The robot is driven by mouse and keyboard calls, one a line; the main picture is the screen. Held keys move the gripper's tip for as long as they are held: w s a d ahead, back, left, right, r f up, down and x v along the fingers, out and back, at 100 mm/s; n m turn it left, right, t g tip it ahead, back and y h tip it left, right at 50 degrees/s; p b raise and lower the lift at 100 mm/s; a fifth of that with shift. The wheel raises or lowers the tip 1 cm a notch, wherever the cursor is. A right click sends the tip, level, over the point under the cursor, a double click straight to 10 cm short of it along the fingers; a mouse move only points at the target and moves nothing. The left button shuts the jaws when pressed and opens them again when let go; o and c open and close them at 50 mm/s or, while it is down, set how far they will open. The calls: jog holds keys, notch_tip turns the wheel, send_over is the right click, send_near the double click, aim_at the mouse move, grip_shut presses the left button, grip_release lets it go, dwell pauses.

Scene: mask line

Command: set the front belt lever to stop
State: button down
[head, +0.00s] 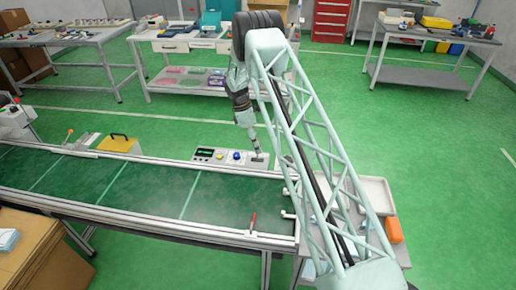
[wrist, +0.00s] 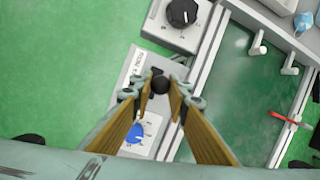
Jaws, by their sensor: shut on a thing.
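My gripper (head: 258,156) is at the right end of this box. In the wrist view its two tan-padded fingers (wrist: 160,88) close around a small black ball knob (wrist: 160,84) above the box. Its shaft and tilt are hidden, and the lettering beside it is too small to read. A red lever (head: 253,221) sits on the belt's near rail, away from my gripper; it also shows in the wrist view (wrist: 287,117).
The green belt (head: 150,192) runs leftward. A box with a black dial (wrist: 182,14) is close to my gripper in the wrist view. A tray (head: 374,193) and an orange item (head: 394,230) lie at right. An orange-tipped lever (head: 69,134) stands at left.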

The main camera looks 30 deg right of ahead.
jog(key=shift+w, duration=0.1)
jog(key=c, duration=2.5)
grip_release()
jog(key=v, duration=1.2)
